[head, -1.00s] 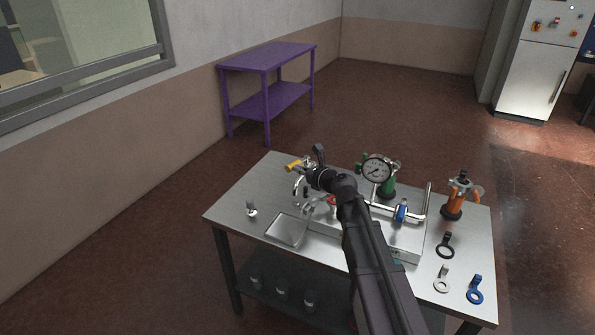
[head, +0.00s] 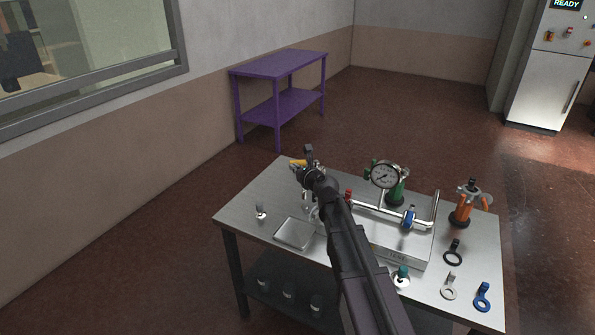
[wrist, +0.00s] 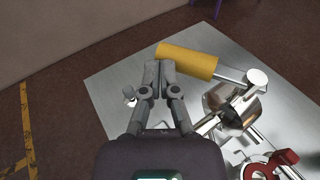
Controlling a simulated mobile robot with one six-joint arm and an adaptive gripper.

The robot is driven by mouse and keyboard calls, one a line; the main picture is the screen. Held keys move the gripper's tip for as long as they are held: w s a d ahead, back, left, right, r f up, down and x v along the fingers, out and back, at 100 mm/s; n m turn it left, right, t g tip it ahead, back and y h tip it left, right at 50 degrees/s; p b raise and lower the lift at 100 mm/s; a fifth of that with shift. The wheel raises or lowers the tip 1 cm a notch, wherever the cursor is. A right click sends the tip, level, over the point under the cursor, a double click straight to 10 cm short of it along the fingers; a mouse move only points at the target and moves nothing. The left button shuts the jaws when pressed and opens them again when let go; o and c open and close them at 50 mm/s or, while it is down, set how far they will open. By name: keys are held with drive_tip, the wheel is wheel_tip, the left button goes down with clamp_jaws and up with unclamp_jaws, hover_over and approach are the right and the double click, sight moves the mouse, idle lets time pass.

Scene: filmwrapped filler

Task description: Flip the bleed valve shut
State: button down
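A lever with a yellow grip (wrist: 187,60) and a metal rod shows in the wrist view, joined to a metal fitting (wrist: 236,108). The yellow grip also shows at the bench's far left in the head view (head: 298,163). My gripper (wrist: 160,68) has its two fingertips together, with nothing seen between them. The fingertips are right by the left end of the yellow grip; I cannot tell whether they touch. In the head view my gripper (head: 309,152) is beside the grip, and my arm hides part of the pipework. No label shows which valve is the bleed valve.
A red handle (wrist: 275,163) is near the fitting. A tray (head: 293,234) is at the front left. Loose ring-ended tags lie at right.

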sight(293, 161)
drive_tip(key=shift+w+a, duration=0.15)
drive_tip(key=shift+w, duration=0.65)
drive_tip(key=shift+w+a, duration=0.15)
drive_tip(key=shift+w, duration=1.35)
drive_tip(key=s+a+r+p, duration=0.2)
drive_tip(key=s+a, duration=0.4)
drive_tip(key=s, duration=0.6)
drive_tip(key=shift+a+r+p, duration=0.3)
drive_tip(key=shift+r+p, duration=0.1)
